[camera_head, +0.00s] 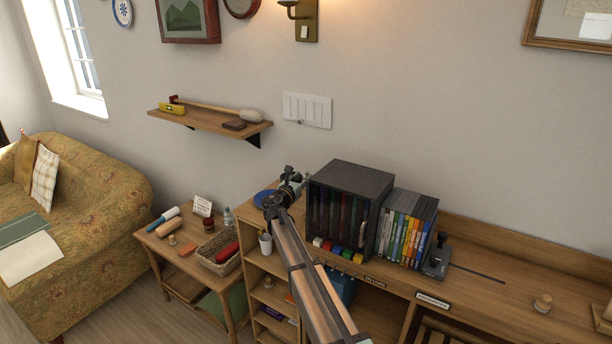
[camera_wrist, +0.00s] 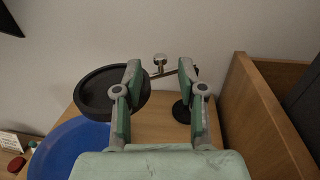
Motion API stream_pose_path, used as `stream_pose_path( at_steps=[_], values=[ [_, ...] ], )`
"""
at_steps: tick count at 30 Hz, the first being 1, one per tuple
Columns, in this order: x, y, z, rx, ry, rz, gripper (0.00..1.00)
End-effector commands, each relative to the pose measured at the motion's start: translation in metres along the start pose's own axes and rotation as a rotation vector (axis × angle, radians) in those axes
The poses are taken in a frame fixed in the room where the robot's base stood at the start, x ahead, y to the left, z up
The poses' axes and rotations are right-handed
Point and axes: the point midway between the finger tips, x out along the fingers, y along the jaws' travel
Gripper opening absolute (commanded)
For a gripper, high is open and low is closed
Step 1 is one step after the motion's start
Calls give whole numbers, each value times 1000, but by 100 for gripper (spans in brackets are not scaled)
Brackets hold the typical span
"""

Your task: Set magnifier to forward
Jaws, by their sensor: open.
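The magnifier shows in the wrist view as a dark round lens head (camera_wrist: 100,98) at the left, a thin arm with a pale knob (camera_wrist: 160,62), and a black round base (camera_wrist: 182,112) on the wooden top. My gripper (camera_wrist: 159,68) is open, with its green and grey fingers spread. The left finger overlaps the lens head's right edge, and the right finger partly hides the arm and base. The knob shows between the fingertips; contact cannot be told. In the head view my gripper (camera_head: 290,178) is over the left end of the shelf top and largely hides the magnifier.
A blue plate (camera_wrist: 62,155) lies beside the magnifier. A wooden panel (camera_wrist: 262,120) rises at the right of the wrist view. A dark box (camera_head: 352,172) of cases and a row of DVDs (camera_head: 405,232) stand right of my gripper. The wall is close behind.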

Motion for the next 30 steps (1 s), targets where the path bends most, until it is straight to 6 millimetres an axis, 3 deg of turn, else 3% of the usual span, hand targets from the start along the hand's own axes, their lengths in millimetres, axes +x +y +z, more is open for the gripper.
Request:
stream_pose_path(
  at_steps=[3,10,23,24,27,30],
  values=[
    [-28,-2,0,0,0,2,40],
    [-60,-1,0,0,0,1,40],
    [-70,0,0,0,0,-1,40],
    [-70,0,0,0,0,0,37],
    [-72,1,0,-7,3,3,1],
    [-81,8,-6,-61,26,26,0]
  ],
)
